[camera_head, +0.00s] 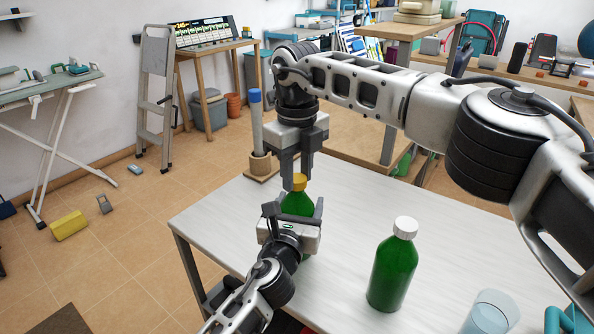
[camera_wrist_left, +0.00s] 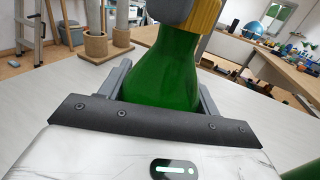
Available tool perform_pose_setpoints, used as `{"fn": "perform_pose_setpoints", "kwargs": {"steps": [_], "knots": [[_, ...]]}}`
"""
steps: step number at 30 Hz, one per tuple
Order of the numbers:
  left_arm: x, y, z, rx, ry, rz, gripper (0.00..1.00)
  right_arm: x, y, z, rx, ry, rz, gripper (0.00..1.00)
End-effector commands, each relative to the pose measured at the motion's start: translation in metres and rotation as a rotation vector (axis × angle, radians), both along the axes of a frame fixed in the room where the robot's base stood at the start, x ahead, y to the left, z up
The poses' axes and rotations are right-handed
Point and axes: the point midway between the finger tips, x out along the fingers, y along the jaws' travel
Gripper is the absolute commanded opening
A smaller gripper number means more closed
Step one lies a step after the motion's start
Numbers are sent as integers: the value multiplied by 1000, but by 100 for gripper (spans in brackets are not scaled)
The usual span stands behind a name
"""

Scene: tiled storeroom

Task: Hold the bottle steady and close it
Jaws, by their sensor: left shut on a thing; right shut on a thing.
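A green bottle (camera_head: 298,203) with a yellow cap (camera_head: 299,182) stands upright on the white table (camera_head: 350,190). My left gripper (camera_head: 290,217) is shut on the bottle's body from the front. In the left wrist view the green bottle (camera_wrist_left: 165,75) sits between its two fingers. My right gripper (camera_head: 299,170) points down from above and is shut on the yellow cap, which also shows at the top of the left wrist view (camera_wrist_left: 203,16). The cap sits at the bottle's mouth. Whether it is fully tightened cannot be seen.
Another green bottle (camera_head: 393,270) with a white cap stands to the right on the table. A clear cup (camera_head: 490,312) and a teal object (camera_head: 565,320) are at the front right.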

Motion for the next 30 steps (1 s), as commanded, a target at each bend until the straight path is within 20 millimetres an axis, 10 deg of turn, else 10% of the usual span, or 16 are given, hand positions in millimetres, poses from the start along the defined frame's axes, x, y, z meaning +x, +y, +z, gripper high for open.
{"fn": "perform_pose_setpoints", "kwargs": {"steps": [12, 16, 17, 20, 30], "knots": [[0, 0, -1, 0, 3, 1, 0, -1, 0, -1, 0, 2, -960, 4], [0, 0, -1, 0, 3, 1, 0, -1, 0, -1, 0, 2, -945, 4], [0, 0, -1, 0, 3, 1, 0, -1, 0, -1, 0, 2, -944, 34], [0, 0, -1, 0, 3, 1, 0, -1, 0, -1, -1, 2, -943, 56], [0, 0, -1, 1, 3, 1, 0, 0, 0, 4, 1, 0, -943, 56]]}}
